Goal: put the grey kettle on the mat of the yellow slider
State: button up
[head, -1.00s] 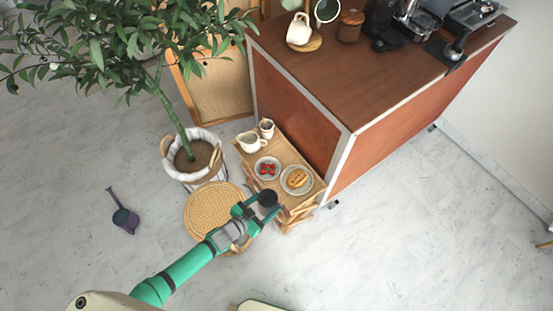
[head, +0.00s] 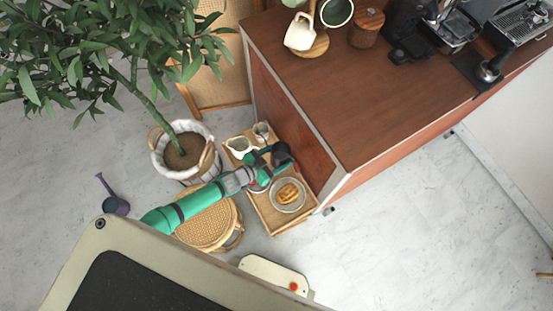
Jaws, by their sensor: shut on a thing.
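I cannot clearly pick out a grey kettle. A dark can with a long thin handle or spout (head: 116,206) lies on the floor at the left, far from my gripper. I cannot identify a yellow slider or its mat for sure. A pale cream board with a red dot (head: 265,268) lies low in the picture.
The table also holds a white jug (head: 239,147), a smaller jug (head: 262,132) and a plate of pastry (head: 288,193). A potted tree (head: 183,150), a round wicker stool (head: 208,222) and a brown counter (head: 350,90) stand close by. Floor at right is clear.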

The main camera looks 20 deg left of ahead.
aim_at(285, 157)
jog(key=f, duration=0.5)
jog(key=shift+w, duration=0.2)
jog(key=shift+s+a+f, duration=0.15)
jog(key=shift+s+f, duration=0.05)
jog(key=shift+f, duration=0.9)
jog(key=shift+d+f, duration=0.25)
jog(key=shift+f, duration=0.3)
jog(key=o, duration=1.4)
jog(key=shift+a+f, duration=0.1)
jog(key=shift+o, duration=0.2)
